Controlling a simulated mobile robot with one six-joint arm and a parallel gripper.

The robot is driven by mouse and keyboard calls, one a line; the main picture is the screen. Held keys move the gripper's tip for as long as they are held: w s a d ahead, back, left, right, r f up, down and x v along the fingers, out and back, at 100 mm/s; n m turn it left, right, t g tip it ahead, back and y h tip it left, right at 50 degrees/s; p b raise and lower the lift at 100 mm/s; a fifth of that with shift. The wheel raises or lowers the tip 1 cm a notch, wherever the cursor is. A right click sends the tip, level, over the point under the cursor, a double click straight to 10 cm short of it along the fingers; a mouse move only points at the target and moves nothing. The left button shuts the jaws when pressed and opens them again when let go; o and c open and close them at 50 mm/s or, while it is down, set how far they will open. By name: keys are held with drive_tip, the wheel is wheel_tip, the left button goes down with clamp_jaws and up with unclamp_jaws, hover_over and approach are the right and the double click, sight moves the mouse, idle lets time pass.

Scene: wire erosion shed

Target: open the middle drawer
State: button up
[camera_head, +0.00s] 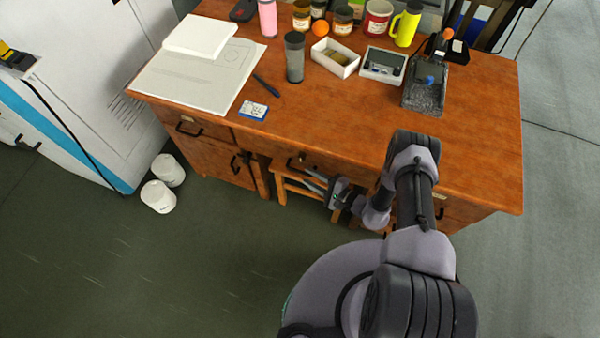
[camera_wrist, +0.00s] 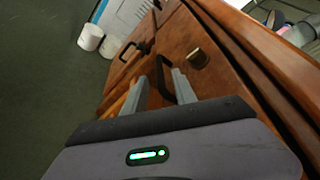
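The middle drawer (camera_head: 335,168) is in the front of the brown wooden desk, under its top, and looks shut. Its dark handle (camera_head: 296,161) shows at the left of my gripper (camera_head: 314,184). In the wrist view, the drawer front (camera_wrist: 183,38) fills the middle, with a small label holder (camera_wrist: 199,59) on it. The black handle (camera_wrist: 161,78) appears between the two grey fingers of my gripper (camera_wrist: 158,82), which are apart. I cannot tell whether either finger touches the handle. My arm hides the right part of the drawer in the head view.
The left drawer (camera_head: 190,127) and a cabinet door (camera_head: 222,160) below it are shut. A wooden stool (camera_head: 282,184) stands under the desk. Two white containers (camera_head: 158,196) stand on the floor at left. The desk top (camera_head: 330,110) holds papers, cups and a scale. Floor at left front is clear.

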sight(300, 171)
drive_tip(key=b+x, duration=0.1)
drive_tip(key=x, duration=0.4)
clamp_jaws()
idle(1.4)
